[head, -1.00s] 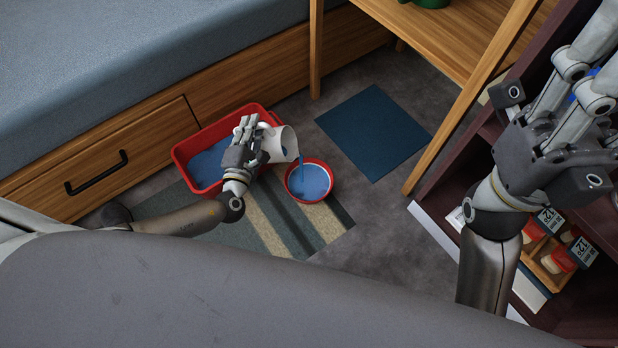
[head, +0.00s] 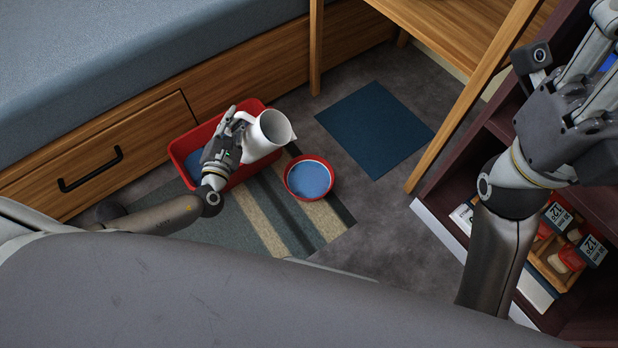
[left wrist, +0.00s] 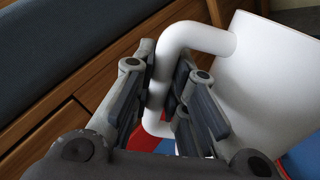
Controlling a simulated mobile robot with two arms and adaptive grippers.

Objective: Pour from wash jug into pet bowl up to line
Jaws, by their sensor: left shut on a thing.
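The white wash jug (head: 262,140) is held by its handle in my left gripper (head: 234,133), above the red tub. It is nearly upright, its spout toward the right, and no stream falls from it. The left wrist view shows my left fingers (left wrist: 160,95) shut around the jug's handle (left wrist: 195,38). The red pet bowl (head: 290,190) stands on the striped mat, right of and below the jug, with blue liquid (head: 309,178) in it. A pale ring shows around the liquid's edge; I cannot tell the line exactly. My right gripper (head: 572,100) is over the shelf; its fingertips are partly cut off.
A red tub (head: 184,150) with blue liquid stands behind the jug, by the wooden drawer bed (head: 130,150). A striped mat (head: 270,225) and a dark blue mat (head: 375,130) lie on the grey floor. A dark shelf (head: 440,195) with small goods is at right.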

